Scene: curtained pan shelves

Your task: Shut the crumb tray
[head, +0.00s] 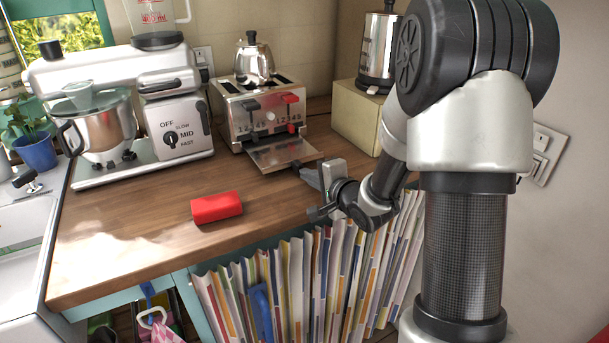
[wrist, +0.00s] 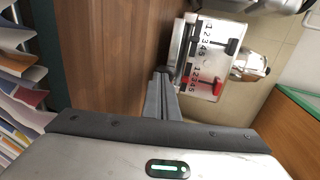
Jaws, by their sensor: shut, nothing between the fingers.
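The toaster (head: 240,123) is a silver two-lever model with black and red levers and number scales, standing at the back of the wooden counter. Its crumb tray (head: 284,153), a flat metal plate, sticks out from the bottom front. In the wrist view the toaster (wrist: 205,62) shows sideways, with the tray (wrist: 180,48) seen nearly edge-on. My gripper (head: 299,168) is shut and empty, its fingertips close to the tray's front right edge. In the wrist view the fingertips (wrist: 163,73) point at the tray; I cannot tell whether they touch it.
A red block (head: 216,207) lies on the counter in front. A stand mixer (head: 165,95) stands at left. A pale box (head: 357,115) with an appliance (head: 378,45) stands right. Counter between block and tray is clear.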

